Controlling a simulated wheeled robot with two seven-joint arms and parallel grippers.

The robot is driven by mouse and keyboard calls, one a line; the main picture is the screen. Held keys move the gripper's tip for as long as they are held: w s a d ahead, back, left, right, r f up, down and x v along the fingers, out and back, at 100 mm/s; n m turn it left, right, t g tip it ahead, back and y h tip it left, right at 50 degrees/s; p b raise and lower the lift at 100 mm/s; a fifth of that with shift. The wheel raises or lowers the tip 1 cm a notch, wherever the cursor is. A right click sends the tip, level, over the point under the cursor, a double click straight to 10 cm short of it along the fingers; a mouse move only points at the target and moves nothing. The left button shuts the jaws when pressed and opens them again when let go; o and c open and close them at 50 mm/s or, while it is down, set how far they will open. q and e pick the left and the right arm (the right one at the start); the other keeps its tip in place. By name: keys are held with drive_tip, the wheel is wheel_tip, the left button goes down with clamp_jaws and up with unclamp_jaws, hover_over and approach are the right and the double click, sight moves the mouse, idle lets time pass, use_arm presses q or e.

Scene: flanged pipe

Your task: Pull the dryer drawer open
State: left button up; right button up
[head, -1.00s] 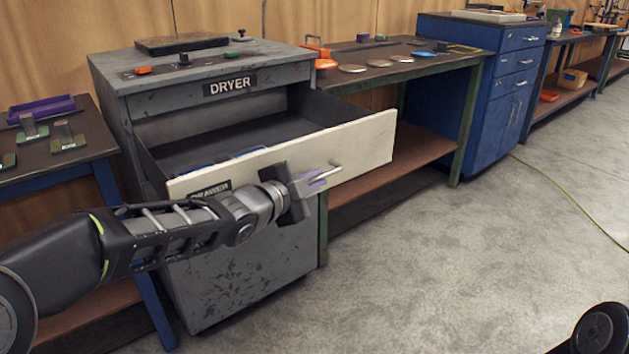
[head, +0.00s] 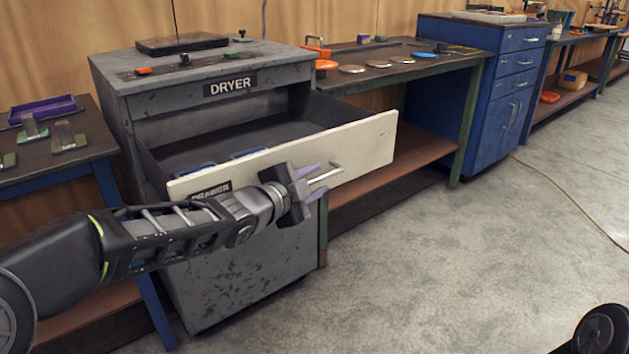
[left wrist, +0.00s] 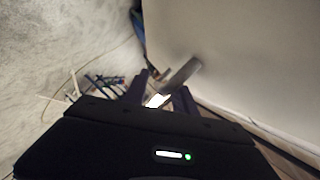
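The grey dryer (head: 240,125) stands at the left of the head view with its drawer pulled well out. The drawer's cream front (head: 365,145) faces the floor area, and its dark inside shows. A metal bar handle (head: 328,174) sticks out from the front. My left gripper (head: 313,183) is at the handle with its purple fingers spread apart, one on each side of the bar. In the left wrist view the handle (left wrist: 182,74) lies between the two dark fingers (left wrist: 162,95), with gaps visible. My right gripper is not in view.
Flat blue items (head: 250,153) lie in the drawer. A bench with a green frame (head: 470,115) stands right of the dryer, beside a blue cabinet (head: 490,90). A side table (head: 75,160) stands at left. The grey floor (head: 450,270) in front is clear.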

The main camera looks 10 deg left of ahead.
use_arm(q)
drive_tip(key=p+v, duration=0.2)
drive_tip(key=v, duration=0.5)
drive_tip(key=shift+r+p, duration=0.2)
drive_tip(key=shift+p, duration=0.15)
drive_tip(key=shift+s+a+f, duration=0.1)
drive_tip(key=shift+s, duration=0.25)
